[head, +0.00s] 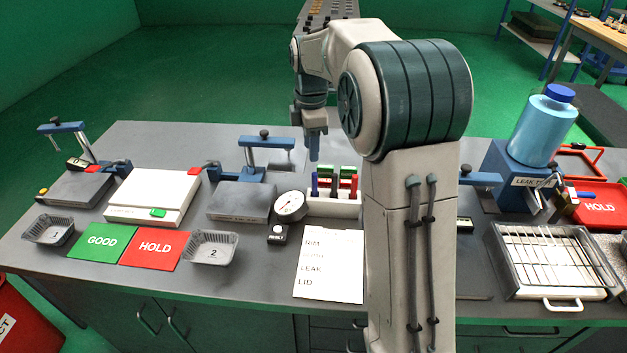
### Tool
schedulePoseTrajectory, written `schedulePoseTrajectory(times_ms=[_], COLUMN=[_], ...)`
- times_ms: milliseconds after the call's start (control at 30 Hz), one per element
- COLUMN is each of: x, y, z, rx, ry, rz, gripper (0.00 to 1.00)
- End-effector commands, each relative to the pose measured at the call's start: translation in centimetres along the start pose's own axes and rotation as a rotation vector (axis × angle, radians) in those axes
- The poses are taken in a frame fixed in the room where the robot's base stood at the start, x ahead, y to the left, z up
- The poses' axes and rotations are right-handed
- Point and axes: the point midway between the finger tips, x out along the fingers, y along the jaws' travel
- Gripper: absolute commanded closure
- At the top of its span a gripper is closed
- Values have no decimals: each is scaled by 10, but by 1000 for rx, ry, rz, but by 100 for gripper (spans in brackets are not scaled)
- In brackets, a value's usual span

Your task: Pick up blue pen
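A blue pen (315,184) stands upright at the left end of a white pen holder (335,207) on the grey workbench. Red pens (354,186) and green-topped items (325,171) stand in the same holder. My gripper (314,156) points down just above and behind the left end of the holder, close above the blue pen in the picture. A gap seems to remain between the fingertips and the pen, but the depth is hard to judge. The fingers are seen edge-on and small, so their opening does not show. My arm covers the bench right of the holder.
A round dial gauge (290,205) stands left of the holder, and a printed sheet (330,265) lies in front. A blue leak tester (515,180) and wire rack (550,258) are at right.

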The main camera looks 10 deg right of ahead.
Motion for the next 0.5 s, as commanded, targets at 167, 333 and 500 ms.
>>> schedulePoseTrajectory(times_ms=[167,333,500], x=[39,62,72], y=[-1,-1,-1], z=[0,1,2], rx=[2,3,3], ry=[0,0,0], rz=[-5,-3,-2], gripper=[61,61,61])
